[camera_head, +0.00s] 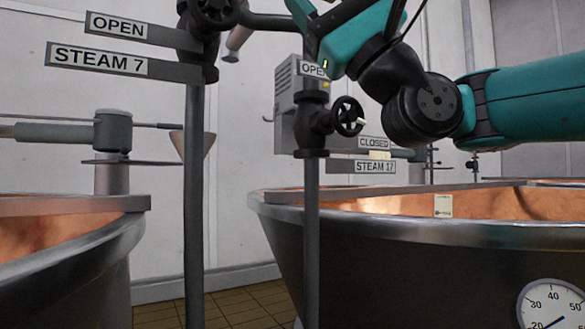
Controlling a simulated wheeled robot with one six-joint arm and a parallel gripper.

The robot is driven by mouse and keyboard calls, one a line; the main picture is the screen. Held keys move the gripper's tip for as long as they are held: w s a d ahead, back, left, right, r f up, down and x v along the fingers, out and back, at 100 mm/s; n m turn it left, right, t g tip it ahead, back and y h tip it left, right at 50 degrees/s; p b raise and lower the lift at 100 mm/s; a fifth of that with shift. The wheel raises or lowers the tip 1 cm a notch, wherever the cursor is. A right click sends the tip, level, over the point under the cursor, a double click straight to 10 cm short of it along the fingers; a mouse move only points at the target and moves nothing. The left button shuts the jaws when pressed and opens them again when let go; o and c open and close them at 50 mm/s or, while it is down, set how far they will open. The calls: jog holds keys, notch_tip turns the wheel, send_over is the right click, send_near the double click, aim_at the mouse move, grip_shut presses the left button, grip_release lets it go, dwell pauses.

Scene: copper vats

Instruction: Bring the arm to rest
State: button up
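My teal and black arm (424,108) reaches in from the right edge and bends at a dark joint in front of the right vat's back area. From there it runs up and left to a teal section (350,42) with a small green light, cut by the top edge.
Close below the arm stands the STEAM 17 valve (314,118) with a black handwheel (348,116). The STEAM 7 pipe (194,210) stands to the left. A copper-lined left vat (75,260) and right vat (400,240) flank a tiled floor gap (245,305).

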notch_tip(320, 180, down, 18)
jog(key=a+f+n+t+h+p, duration=0.1)
jog(key=a+n+t+h+p, duration=0.2)
jog(key=h+p, duration=0.85)
jog(key=s+d+f+n+g+h+p, duration=0.2)
jog(key=s+d+f+n+g+h, duration=0.4)
jog(key=s+d+f+h, duration=0.7)
notch_tip(320, 180, up, 36)
jog(key=d+p, duration=0.1)
jog(key=p, duration=3.6)
jog(key=shift+w+d+r+n+g+p, duration=0.25)
jog(key=shift+d+n+g+p, duration=0.05)
jog(key=shift+p, duration=0.1)
